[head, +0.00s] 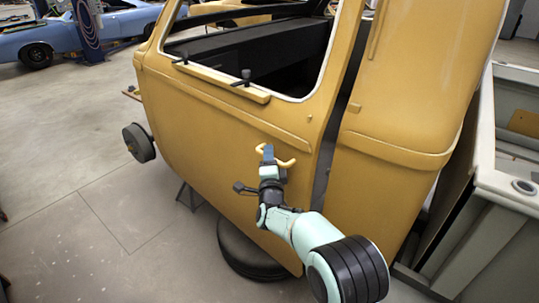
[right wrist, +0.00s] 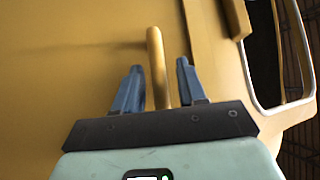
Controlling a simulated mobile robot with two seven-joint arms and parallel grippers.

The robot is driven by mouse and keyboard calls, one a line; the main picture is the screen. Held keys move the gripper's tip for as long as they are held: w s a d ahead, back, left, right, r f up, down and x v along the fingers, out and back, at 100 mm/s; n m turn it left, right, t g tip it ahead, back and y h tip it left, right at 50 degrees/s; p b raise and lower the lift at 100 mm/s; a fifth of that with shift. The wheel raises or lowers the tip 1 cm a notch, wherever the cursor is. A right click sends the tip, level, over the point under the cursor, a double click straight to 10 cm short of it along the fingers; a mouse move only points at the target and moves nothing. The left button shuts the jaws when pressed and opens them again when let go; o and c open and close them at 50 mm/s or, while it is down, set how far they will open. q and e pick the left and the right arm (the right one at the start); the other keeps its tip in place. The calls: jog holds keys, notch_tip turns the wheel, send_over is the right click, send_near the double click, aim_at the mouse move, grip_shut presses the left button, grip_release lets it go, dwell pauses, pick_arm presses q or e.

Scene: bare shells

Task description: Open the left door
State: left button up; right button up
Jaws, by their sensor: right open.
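The yellow door (head: 210,140) of a vehicle cab fills the middle of the head view, with an open window at its top. A dark vertical gap shows between its right edge and the yellow body panel beside it. A curved yellow handle (head: 288,163) sticks out from the door's lower right part. My right gripper (head: 268,152) is at this handle, partly covering it. In the right wrist view, the handle (right wrist: 157,60) stands between the two open blue fingers, with space visible on both sides. My left gripper is not in view.
The yellow rear body panel (head: 405,90) stands right of the door. A pale open-topped body shell (head: 510,190) is at the far right. A dark tyre (head: 245,252) lies under the cab. The floor (head: 80,190) at left is clear; a blue car (head: 75,35) stands behind.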

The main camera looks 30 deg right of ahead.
jog(key=shift+w+d, duration=0.1)
jog(key=shift+w, duration=0.15)
